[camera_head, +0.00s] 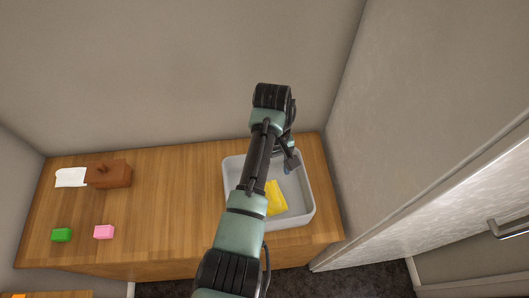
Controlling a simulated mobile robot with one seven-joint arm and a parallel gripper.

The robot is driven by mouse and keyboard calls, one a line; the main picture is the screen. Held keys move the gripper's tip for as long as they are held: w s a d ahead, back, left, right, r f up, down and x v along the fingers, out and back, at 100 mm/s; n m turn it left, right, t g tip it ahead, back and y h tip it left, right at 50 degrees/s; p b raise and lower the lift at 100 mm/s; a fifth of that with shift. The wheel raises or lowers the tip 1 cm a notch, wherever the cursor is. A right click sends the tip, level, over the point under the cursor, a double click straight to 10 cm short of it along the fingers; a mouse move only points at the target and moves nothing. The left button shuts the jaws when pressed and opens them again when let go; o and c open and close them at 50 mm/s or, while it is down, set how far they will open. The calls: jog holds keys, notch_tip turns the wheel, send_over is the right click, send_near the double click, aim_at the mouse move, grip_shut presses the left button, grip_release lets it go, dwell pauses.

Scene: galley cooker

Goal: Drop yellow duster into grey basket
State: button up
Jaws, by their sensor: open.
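The yellow duster (276,199) lies inside the grey basket (304,209), near its middle, partly hidden behind my arm. The basket stands at the right end of the wooden counter, and my arm crosses over it. My gripper (291,165) is over the basket's far right part, apart from the duster. It is open, with no duster in it. The fingertips are small and partly hidden in this view.
A brown wooden box (109,175) with a white cloth (71,177) beside it is at the counter's back left. A green block (62,235) and a pink block (104,232) lie at the front left. Walls border the back and right. The counter's middle is clear.

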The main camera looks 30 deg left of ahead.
notch_tip(320, 180, up, 12)
jog(key=w+a+p, duration=0.1)
jog(key=p, duration=0.4)
jog(key=shift+a, duration=0.1)
